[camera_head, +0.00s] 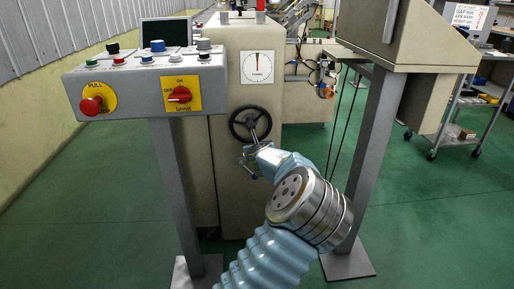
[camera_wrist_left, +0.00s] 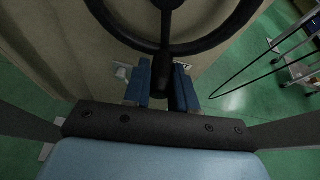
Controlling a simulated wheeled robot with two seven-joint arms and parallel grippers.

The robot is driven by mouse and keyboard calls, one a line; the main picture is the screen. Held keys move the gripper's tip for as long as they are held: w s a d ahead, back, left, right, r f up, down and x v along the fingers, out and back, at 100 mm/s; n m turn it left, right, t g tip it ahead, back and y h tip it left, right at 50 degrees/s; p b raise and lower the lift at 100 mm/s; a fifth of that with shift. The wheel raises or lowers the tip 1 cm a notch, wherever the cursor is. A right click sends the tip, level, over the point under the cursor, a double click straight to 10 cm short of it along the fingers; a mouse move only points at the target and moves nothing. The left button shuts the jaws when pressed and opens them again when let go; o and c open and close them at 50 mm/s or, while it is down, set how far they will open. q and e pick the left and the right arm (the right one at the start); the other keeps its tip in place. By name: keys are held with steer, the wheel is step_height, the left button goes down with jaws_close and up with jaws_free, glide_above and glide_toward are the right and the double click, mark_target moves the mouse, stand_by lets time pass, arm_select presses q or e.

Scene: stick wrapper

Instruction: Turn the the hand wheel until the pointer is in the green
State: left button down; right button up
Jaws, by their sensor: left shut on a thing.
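The black hand wheel (camera_head: 232,124) is on the front of the beige machine, and its rim crosses the top of the left wrist view (camera_wrist_left: 207,44). My left gripper (camera_head: 249,152) is at the wheel's lower side. In the left wrist view, its blue fingers (camera_wrist_left: 162,84) are shut on a dark upright part of the wheel, which looks like its handle. The fingers hide part of it. The white dial (camera_head: 257,67) above the wheel has a green mark near the top. A dark pointer seems to stand near upright there, but it is too small to read exactly. My right gripper is not in view.
A grey control panel (camera_head: 145,84) with buttons and a red drive switch (camera_head: 180,95) stands on a post at left. A beige box (camera_head: 408,35) on a grey post stands at right. Cables (camera_head: 345,110) hang between.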

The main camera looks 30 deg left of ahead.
arm_select(q)
steer(key=shift+f, duration=0.2)
steer(key=c, duration=0.9)
jaws_free()
steer(key=shift+r, duration=0.1)
steer(key=shift+d, duration=0.1)
steer(key=v, duration=1.3)
steer(key=shift+s+d+r+b, duration=0.15)
steer(key=shift+s+d+b, duration=0.1)
steer(key=shift+b, duration=0.1)
